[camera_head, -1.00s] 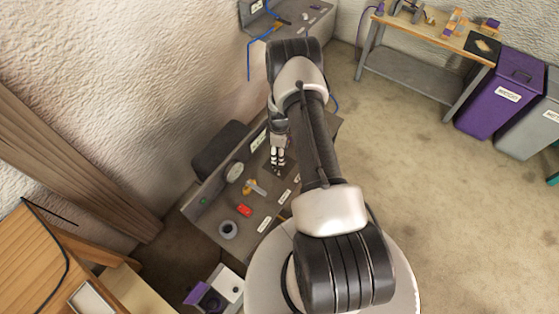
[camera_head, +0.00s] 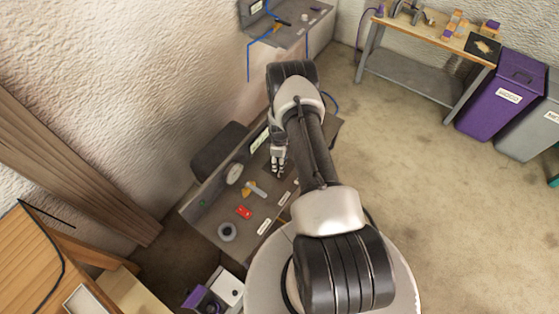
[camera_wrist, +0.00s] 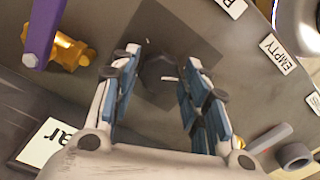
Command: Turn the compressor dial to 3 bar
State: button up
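In the wrist view a dark, many-sided knob (camera_wrist: 154,72) with a short white mark sits on a dark square plate (camera_wrist: 178,28); I take it for the compressor dial. My gripper (camera_wrist: 162,65) is open, with one finger on each side of the knob and gaps on both sides. Whether the fingertips reach down to its height is hard to tell. A white label (camera_wrist: 48,143) at lower left is cut off and reads "ar". In the head view my gripper (camera_head: 278,166) hangs over the grey bench (camera_head: 205,215), and the dial is too small to make out clearly.
A brass valve (camera_wrist: 70,52) with a purple lever (camera_wrist: 43,30) stands left of the dial. A label reading "EMPTY" (camera_wrist: 278,54) lies right. The bench also holds a round gauge (camera_head: 234,173), a red part (camera_head: 244,211) and a grey ring (camera_head: 227,231).

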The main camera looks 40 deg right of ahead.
jog(key=c, duration=0.7)
jog(key=shift+o, duration=0.2)
jog(key=shift+m+b, duration=0.3)
jog(key=m+b, duration=0.2)
jog(key=shift+f+m, duration=0.1)
jog(key=shift+m, duration=0.3)
jog(key=m+b, duration=0.2)
jog(key=m, duration=0.1)
jog(key=shift+m, duration=0.3)
jog(key=m+b, duration=0.2)
jog(key=m, duration=0.3)
jog(key=m+b, duration=0.2)
jog(key=m, duration=0.3)
jog(key=shift+m, duration=0.4)
